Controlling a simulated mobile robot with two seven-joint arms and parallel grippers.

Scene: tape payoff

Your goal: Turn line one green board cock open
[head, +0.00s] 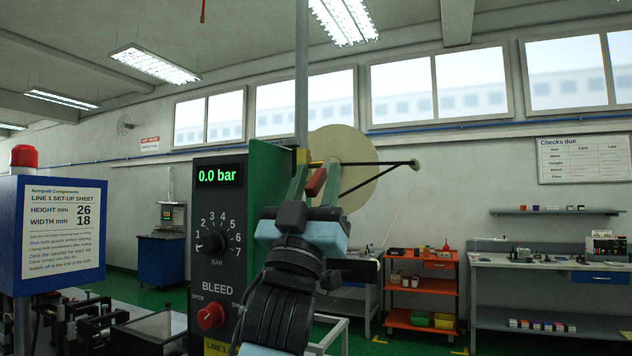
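The green board (262,178) stands at the middle, behind the dark gauge panel. A red lever handle (316,182), likely the board cock's, slants up to the right beside a yellow fitting (315,164). The cock's lower parts are hidden by the gripper and wrist. My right gripper is not in view.
The gauge panel (217,265) reads 0.0 bar, with a red BLEED knob (210,316) below. A tape reel (345,150) and a dark arm stand close behind the gripper. A blue sign box (60,230) is at left; an orange trolley (422,290) and bench (545,264) are farther right.

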